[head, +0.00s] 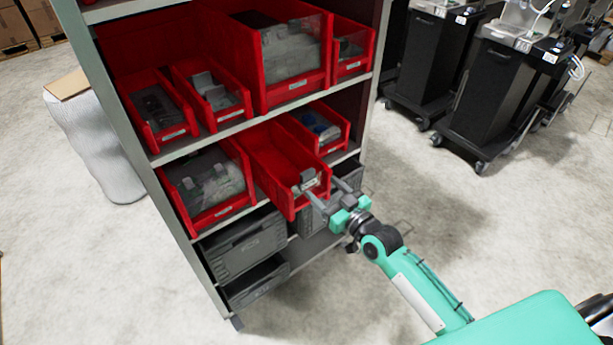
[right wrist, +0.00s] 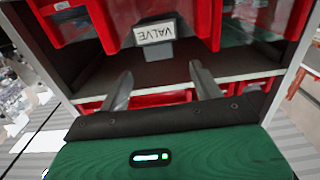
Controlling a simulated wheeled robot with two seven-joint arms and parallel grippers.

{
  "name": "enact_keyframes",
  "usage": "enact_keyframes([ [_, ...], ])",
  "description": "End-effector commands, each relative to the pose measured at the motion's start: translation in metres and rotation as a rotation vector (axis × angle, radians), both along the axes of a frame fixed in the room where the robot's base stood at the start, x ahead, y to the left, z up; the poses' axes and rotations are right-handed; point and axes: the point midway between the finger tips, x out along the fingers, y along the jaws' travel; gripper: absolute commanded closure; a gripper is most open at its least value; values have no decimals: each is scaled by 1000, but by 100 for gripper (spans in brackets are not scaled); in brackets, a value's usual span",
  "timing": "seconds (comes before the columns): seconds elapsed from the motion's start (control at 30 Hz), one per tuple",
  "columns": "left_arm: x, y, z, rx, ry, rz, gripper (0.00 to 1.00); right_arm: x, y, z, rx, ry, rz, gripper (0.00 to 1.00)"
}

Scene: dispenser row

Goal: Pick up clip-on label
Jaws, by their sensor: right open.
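The clip-on label (head: 308,175) is a small grey clip with a white plate on the front of a red bin (head: 266,155). My right gripper (head: 323,189) is open, just in front of the bin's front end. In the right wrist view its two fingers (right wrist: 160,75) point at the label and stand apart to either side, with nothing between them. My left gripper is not in view.
A grey shelf rack (head: 160,185) holds several red bins with parts, and dark grey crates (head: 243,243) sit on its lower shelf. The labelled bin sticks out past its neighbours. Black wheeled carts (head: 502,95) stand at the right. The floor before the rack is clear.

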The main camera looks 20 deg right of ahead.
Motion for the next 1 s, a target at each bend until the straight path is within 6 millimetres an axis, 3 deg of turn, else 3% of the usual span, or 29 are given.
enact_keyframes([
  [0.1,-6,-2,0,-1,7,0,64,17,6,1,0,-1,-1,35],
  [0.37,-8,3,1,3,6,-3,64,31,11,0,1,1,0,35],
  [0.7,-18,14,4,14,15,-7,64,71,25,0,1,1,-1,35],
  [1.0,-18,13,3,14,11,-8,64,77,27,-1,-1,2,-1,35],
])
